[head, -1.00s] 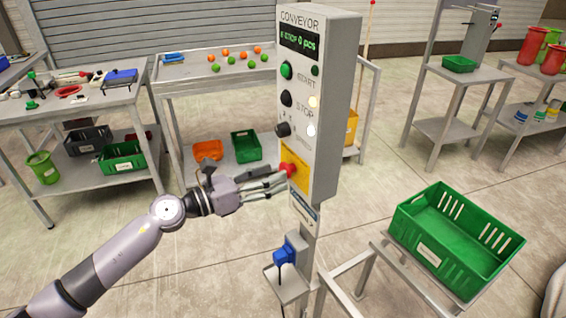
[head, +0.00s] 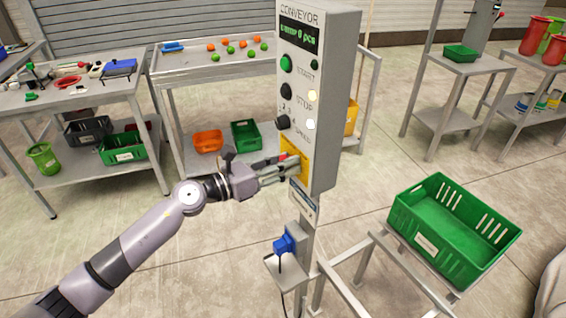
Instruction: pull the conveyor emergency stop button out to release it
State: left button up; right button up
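The grey conveyor control box (head: 322,150) stands on a post in the middle of the head view. Its yellow plate (head: 303,171) is low on the front face. The red emergency stop button (head: 284,156) sits at this plate and shows only as a small red patch; my fingers hide the rest. My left gripper (head: 284,168) comes in from the left, with its fingers at the button. Whether they are closed on it or only around it cannot be told. My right gripper is not in view.
Above the plate are a speed knob (head: 283,122), a black stop button (head: 286,91) and a green start button (head: 286,63). A blue device (head: 283,245) sits on a small shelf below. A green crate (head: 452,228) stands on a frame at right. Tables stand behind.

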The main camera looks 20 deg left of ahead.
pick_arm(q)
grip_shut()
dwell(0.3)
jog(key=shift+s+a+b, duration=0.35)
jog(key=shift+s+a, duration=0.1)
jog(key=shift+s, duration=0.05)
jog(key=shift+o, duration=0.9)
grip_release()
jog(key=shift+o, duration=1.4)
jog(key=shift+s+a, duration=0.1)
jog(key=shift+a, duration=0.05)
jog(key=shift+o, duration=0.7)
jog(key=v, duration=1.1)
jog(key=shift+s+a, duration=0.25)
jog(key=shift+s, duration=0.05)
